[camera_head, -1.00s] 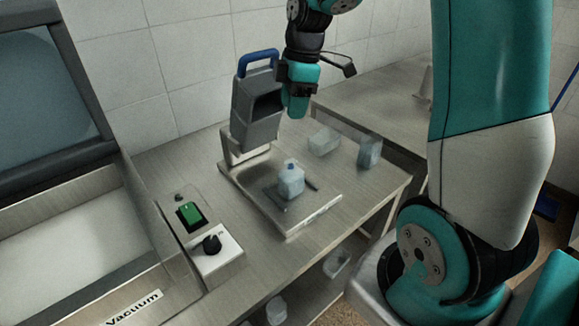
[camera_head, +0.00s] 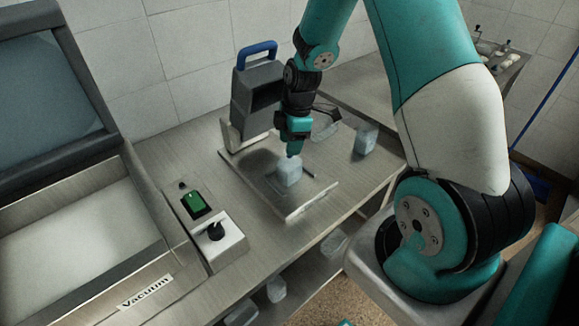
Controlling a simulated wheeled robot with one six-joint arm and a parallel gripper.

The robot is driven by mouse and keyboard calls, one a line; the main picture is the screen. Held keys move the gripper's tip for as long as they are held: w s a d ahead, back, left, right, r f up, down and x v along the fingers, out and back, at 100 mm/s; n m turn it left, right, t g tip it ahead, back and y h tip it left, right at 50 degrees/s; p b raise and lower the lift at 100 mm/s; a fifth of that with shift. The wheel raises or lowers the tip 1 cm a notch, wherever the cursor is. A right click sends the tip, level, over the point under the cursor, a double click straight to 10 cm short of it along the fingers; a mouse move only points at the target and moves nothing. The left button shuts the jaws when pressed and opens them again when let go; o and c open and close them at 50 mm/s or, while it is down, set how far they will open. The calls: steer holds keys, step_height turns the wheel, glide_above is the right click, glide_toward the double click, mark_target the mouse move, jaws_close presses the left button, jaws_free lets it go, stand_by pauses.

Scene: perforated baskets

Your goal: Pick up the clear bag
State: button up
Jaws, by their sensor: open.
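A clear, bluish bag (camera_head: 289,173) stands on the flat metal plate (camera_head: 305,208) of a device on the bench. My gripper (camera_head: 293,153) points down right above the bag, with its fingertips at the bag's top. The fingers hide the top of the bag, and I cannot tell whether they touch it. The jaws are open.
A grey device with a blue handle (camera_head: 257,50) stands behind the plate, left of my gripper. Another clear container (camera_head: 366,140) stands to the right, and one (camera_head: 326,129) is partly behind my arm. A vacuum machine (camera_head: 80,240) and a switch box (camera_head: 217,243) are at the left.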

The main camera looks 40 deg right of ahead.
mark_target(289, 165)
steer(key=shift+a+f+p, duration=0.2)
steer(key=shift+f+p, duration=0.35)
steer(key=shift+f, duration=1.3)
jaws_close()
steer(key=shift+r, duration=0.15)
